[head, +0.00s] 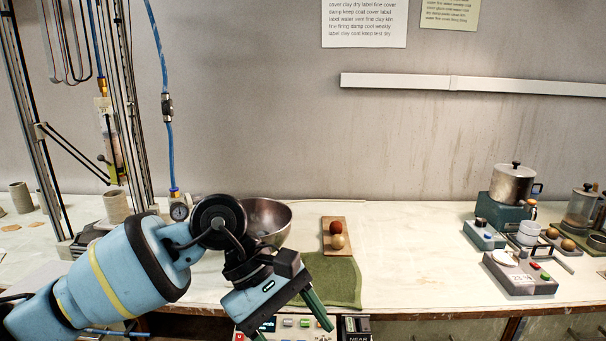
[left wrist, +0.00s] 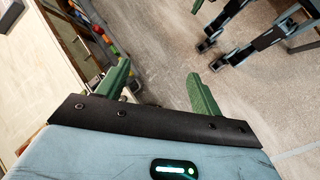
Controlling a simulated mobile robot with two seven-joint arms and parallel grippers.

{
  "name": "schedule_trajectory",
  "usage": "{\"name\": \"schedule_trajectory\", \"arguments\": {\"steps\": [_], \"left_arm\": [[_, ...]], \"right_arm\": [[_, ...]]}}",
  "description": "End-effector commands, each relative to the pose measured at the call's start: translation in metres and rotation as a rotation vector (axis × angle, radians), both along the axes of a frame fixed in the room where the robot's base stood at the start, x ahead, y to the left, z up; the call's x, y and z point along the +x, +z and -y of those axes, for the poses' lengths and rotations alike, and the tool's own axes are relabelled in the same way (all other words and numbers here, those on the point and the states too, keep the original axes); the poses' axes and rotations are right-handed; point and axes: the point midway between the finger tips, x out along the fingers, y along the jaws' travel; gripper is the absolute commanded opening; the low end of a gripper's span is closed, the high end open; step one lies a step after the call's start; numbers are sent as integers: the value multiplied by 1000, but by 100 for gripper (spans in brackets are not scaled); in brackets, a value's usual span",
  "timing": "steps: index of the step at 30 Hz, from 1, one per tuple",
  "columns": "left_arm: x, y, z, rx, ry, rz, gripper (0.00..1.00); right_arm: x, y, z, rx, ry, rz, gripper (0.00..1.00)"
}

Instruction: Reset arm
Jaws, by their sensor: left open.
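My left arm comes in from the left in the head view. Its gripper (head: 290,316) points down and to the right in front of the table's front edge. The two green fingers also show in the left wrist view (left wrist: 160,88), wide apart with nothing between them. Below them in that view is floor and the side of the table. My right gripper is not in the head view. Dark jointed parts (left wrist: 235,25) show at the upper right of the left wrist view, and I cannot tell what they are.
A metal bowl (head: 275,213) stands behind my left arm. A metal pot (head: 513,184) and control boxes (head: 519,274) stand at the right. The table between is clear.

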Motion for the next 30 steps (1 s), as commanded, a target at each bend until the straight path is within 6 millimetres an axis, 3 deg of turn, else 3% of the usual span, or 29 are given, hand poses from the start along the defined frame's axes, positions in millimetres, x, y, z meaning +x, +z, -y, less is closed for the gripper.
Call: {"name": "schedule_trajectory", "arguments": {"steps": [6,14,19,23,26,30], "left_arm": [[-45,-7,49,-316,146,-416,66],[-62,7,71,-623,381,-975,66],[-52,7,63,-786,557,-1371,66],[-37,-4,47,-894,701,-1684,66],[-26,-22,29,-968,812,-1931,66],[-14,-61,-2,-1063,973,-2278,66]], "right_arm": [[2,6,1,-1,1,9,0],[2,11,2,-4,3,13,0],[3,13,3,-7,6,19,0],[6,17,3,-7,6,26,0],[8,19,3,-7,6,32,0],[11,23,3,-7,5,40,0]]}}
